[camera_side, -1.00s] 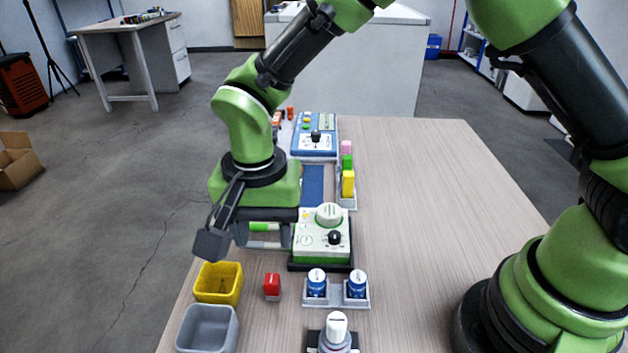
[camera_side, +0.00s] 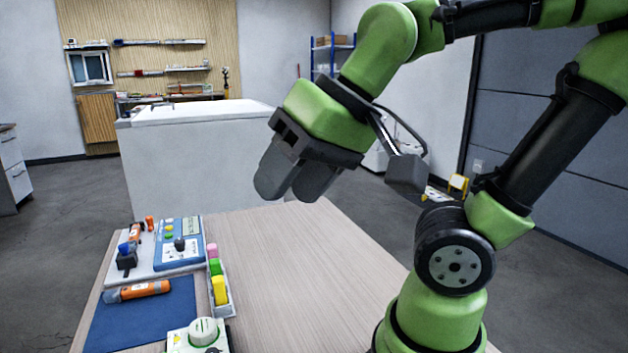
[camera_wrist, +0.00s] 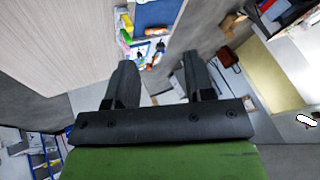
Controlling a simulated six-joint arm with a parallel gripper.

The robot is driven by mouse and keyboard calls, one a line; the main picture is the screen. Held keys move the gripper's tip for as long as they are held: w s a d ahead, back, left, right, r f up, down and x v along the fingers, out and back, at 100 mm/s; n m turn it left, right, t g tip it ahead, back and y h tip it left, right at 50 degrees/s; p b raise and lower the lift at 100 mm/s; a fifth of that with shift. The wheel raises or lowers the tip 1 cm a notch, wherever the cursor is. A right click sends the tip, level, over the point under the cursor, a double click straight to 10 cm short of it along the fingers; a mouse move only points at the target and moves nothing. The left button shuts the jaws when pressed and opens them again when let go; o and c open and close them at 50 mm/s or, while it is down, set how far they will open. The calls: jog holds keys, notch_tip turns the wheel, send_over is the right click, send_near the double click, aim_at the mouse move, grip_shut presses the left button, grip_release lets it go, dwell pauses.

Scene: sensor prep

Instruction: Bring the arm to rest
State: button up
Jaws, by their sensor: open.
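My gripper (camera_side: 292,178) is raised high above the far part of the table, well clear of everything on it. Its two dark grey fingers are apart with nothing between them. In the wrist view my gripper (camera_wrist: 160,82) also shows its fingers spread and empty. My arm is folded up and back toward its base on the right side of the table (camera_side: 290,270).
The table's middle is bare. A white cabinet (camera_side: 190,165) stands behind.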

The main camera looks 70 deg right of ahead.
jog(key=shift+s+d+f+n+t, duration=0.1)
jog(key=shift+s+d+n+t, duration=0.1)
jog(key=shift+s, duration=0.35)
jog(key=shift+s+d+n+t, duration=0.1)
jog(key=shift+s+d+t, duration=0.1)
jog(key=shift+s, duration=0.3)
dwell(0.4)
